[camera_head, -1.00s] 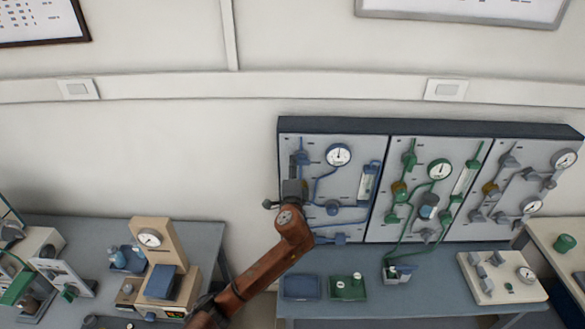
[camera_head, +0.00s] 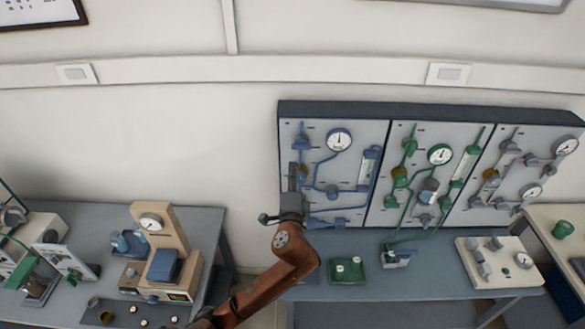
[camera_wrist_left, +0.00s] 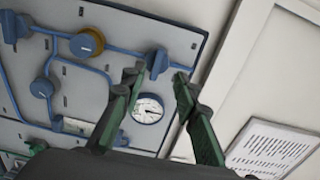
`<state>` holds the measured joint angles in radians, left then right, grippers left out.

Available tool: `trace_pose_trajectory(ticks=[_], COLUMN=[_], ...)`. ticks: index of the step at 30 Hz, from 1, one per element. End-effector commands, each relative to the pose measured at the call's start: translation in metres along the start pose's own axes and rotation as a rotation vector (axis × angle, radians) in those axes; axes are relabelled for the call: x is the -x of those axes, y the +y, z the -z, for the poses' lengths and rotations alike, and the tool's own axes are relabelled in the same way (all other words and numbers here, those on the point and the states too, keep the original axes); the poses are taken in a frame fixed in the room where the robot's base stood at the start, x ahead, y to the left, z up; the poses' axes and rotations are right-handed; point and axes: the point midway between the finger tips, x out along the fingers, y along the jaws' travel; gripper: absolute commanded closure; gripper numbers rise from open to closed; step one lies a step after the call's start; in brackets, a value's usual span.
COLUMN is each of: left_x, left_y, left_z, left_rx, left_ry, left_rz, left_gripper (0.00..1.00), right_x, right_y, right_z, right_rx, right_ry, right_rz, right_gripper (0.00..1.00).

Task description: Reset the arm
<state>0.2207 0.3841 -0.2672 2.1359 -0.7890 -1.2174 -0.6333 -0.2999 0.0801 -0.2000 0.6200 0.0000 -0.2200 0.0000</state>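My left gripper (camera_head: 293,170) is in front of the blue-piped panel (camera_head: 355,165), near its left edge, with fingers pointing up. In the left wrist view the two green fingers (camera_wrist_left: 157,76) are spread apart with nothing between them. A round gauge (camera_wrist_left: 148,108) and a blue valve handle (camera_wrist_left: 158,63) of that panel show behind the fingers; contact is not visible. My left arm (camera_head: 270,285) is orange-brown and reaches up from the lower edge. It covers part of the bench. My right gripper is not in view.
Green-piped (camera_head: 430,180) and grey-piped (camera_head: 515,175) panels stand to the right. The blue bench (camera_head: 420,270) holds a green tray (camera_head: 347,272) and a white valve board (camera_head: 500,262). Another table at left carries a beige gauge stand (camera_head: 165,240).

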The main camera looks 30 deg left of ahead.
Motion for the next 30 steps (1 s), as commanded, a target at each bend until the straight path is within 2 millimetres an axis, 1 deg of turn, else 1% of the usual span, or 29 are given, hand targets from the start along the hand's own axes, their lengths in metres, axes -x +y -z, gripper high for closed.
trace_pose_trajectory(ticks=[3, 23, 26, 29, 30], left_x=[0.003, 0.002, 0.005, 0.014, 0.02], left_y=[0.001, 0.001, 0.017, 0.057, 0.079], left_z=[0.0, 0.0, -0.006, -0.019, -0.028], left_rx=[0.0, 0.002, 0.028, 0.099, 0.14], left_ry=[-0.001, 0.0, -0.003, -0.013, -0.021], left_rz=[-0.001, -0.003, -0.041, -0.142, -0.2], left_gripper=[0.72, 0.72, 0.72, 0.72, 0.72], right_x=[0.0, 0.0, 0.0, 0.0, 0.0], right_y=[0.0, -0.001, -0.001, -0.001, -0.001], right_z=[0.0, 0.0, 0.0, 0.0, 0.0], right_rx=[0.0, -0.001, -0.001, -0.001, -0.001], right_ry=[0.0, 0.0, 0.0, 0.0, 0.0], right_rz=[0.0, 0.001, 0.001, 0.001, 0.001], right_gripper=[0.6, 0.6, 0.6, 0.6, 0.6])
